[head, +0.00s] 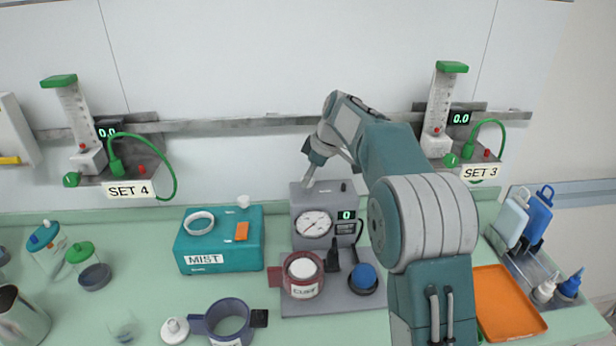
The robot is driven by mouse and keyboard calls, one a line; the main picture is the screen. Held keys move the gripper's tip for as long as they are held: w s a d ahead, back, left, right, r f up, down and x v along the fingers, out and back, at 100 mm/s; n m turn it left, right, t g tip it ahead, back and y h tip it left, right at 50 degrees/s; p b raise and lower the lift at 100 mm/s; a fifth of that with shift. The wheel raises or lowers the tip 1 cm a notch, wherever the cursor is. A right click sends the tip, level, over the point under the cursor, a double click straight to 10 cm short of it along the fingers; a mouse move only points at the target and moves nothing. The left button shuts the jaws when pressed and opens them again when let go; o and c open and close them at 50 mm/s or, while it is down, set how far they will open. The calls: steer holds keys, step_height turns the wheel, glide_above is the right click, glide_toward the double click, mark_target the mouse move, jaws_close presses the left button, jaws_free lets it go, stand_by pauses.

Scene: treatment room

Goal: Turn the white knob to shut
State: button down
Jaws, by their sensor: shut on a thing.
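The grey gauge box (314,204) stands at the back of the counter, with a round white dial and a green display reading 0. My gripper (308,184) reaches down to the top left of this box, its fingers shut on a small part there. I take that part for the white knob; it is hidden by the fingers and too small to make out, so its turn position cannot be told. A small black knob (343,187) stands on the same box, to the right of my gripper.
A teal MIST box (222,262) with a white ring and small white piece on top stands left. A red-brown CUFF cup (303,275) and a blue-topped round item (363,277) are in front. An orange tray (506,305) lies right. My arm hides the counter's right middle.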

steer(key=shift+c, duration=1.5)
jaws_free()
steer(key=shift+f, duration=0.2)
steer(key=shift+r, duration=0.1)
steer(key=v, duration=1.2)
